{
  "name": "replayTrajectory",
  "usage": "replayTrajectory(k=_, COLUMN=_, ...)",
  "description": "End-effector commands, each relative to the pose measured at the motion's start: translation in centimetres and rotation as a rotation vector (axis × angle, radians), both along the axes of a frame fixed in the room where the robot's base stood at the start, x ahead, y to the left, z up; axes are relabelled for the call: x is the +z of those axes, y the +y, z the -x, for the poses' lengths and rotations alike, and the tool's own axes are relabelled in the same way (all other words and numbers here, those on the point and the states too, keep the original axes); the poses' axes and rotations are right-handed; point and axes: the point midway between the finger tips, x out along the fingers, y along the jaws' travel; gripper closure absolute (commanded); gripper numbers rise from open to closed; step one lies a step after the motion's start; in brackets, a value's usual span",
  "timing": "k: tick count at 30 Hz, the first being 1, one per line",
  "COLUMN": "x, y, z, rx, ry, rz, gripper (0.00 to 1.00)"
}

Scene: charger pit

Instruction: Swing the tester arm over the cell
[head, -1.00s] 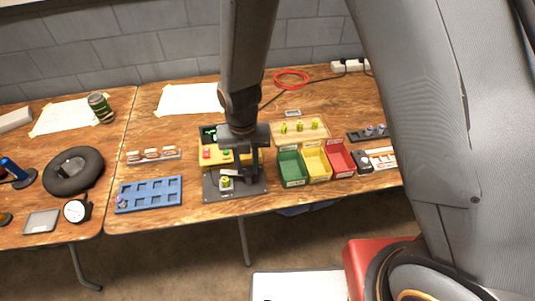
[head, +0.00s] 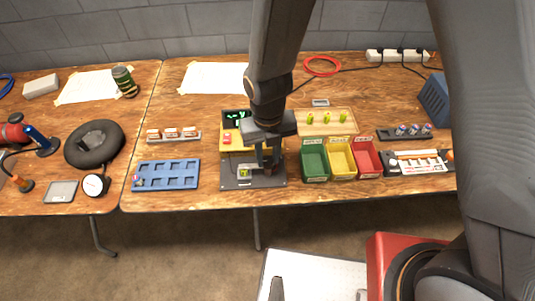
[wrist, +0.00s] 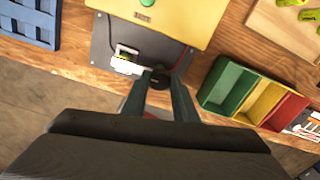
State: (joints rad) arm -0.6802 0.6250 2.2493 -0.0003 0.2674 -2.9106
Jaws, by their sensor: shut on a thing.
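The tester is a yellow box (head: 236,139) with a dark screen (head: 236,118) showing green marks, on a dark base plate (head: 235,184). A small cell (head: 244,172) with a yellow-green top sits in a pale holder on the plate; the holder (wrist: 124,60) also shows in the wrist view. My gripper (head: 268,168) is low over the plate, just right of the cell. In the wrist view its fingers (wrist: 157,84) are closed around a dark round knob (wrist: 158,75), apparently on the tester arm. The rest of that arm is mostly hidden.
Green (head: 314,160), yellow (head: 341,158) and red (head: 367,157) bins stand right of the tester. A wooden board (head: 326,122) with cells is behind them. A blue tray (head: 166,175) lies to the left. The table's front edge is close to the plate.

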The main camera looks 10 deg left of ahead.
Motion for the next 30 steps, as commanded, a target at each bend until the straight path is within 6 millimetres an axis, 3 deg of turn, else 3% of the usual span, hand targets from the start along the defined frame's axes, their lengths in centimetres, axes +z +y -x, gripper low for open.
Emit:
replayTrajectory(k=3, x=0.1, y=0.1, z=0.0, rx=0.001, ry=0.0, rz=0.0, gripper=1.0)
replayTrajectory(k=4, x=0.1, y=0.1, z=0.0, rx=0.0, ry=0.0, rz=0.0, gripper=0.69)
replayTrajectory(k=7, x=0.0, y=0.0, z=0.0, rx=-0.001, ry=0.0, rz=0.0, gripper=0.55)
replayTrajectory(k=19, x=0.6, y=0.1, z=-0.1, rx=0.0, ry=-0.002, rz=-0.002, gripper=0.55)
replayTrajectory(k=30, x=5.2, y=0.1, z=0.0, rx=0.001, ry=-0.003, rz=-0.003, gripper=0.55)
